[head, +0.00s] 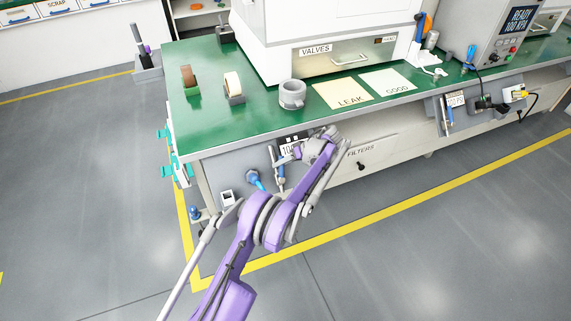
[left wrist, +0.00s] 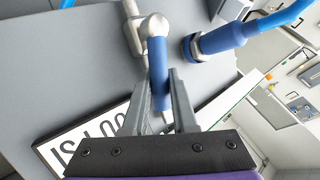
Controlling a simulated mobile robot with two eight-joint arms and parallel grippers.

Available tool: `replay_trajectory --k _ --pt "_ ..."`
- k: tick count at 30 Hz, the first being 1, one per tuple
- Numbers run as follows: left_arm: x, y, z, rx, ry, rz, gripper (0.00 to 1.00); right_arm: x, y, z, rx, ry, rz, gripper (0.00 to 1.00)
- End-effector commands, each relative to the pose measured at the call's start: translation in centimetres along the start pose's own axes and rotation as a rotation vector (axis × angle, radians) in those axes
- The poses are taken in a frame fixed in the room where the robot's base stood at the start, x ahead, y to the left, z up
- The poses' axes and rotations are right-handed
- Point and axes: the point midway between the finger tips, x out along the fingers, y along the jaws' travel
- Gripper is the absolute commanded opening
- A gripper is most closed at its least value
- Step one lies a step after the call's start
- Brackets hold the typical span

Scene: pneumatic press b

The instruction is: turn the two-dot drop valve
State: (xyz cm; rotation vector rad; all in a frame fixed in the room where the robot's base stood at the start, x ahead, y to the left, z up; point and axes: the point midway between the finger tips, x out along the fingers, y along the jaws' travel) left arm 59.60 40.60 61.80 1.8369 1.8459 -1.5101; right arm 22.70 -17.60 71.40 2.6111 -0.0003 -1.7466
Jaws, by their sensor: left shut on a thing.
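The drop valve (head: 280,178) hangs on the front of the bench below a small black plate with two white marks (head: 292,138). In the left wrist view the valve has a metal body (left wrist: 154,26) and a blue lever handle (left wrist: 157,60). My left gripper (head: 294,154) reaches the valve from the right. In the left wrist view its fingers (left wrist: 160,98) are shut on the blue handle, one on each side. The gripper partly hides the valve and the label beside it in the head view. My right gripper is not in view.
A blue hose fitting (head: 254,180) sits left of the valve; it is close by in the left wrist view (left wrist: 222,38). The FILTERS drawer (head: 375,152) is to the right. Open floor lies in front.

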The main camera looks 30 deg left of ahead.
Motion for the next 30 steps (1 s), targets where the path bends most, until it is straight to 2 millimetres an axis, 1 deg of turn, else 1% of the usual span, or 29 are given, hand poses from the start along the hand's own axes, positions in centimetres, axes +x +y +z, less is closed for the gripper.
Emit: replay_trajectory --k 3,12,18,30 --pt "0.2 -0.6 -0.3 -0.067 -0.046 0.027 0.0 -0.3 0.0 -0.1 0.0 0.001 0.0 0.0" --pt "0.8 -1.3 -0.3 -0.179 -0.127 0.074 0.0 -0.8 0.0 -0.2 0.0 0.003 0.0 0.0" --pt "0.9 -1.4 -0.2 -0.209 -0.149 0.086 0.0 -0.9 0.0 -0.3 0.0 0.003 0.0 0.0" --pt "1.0 -1.4 -0.2 -0.215 -0.154 0.089 0.0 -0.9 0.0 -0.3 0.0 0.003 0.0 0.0"
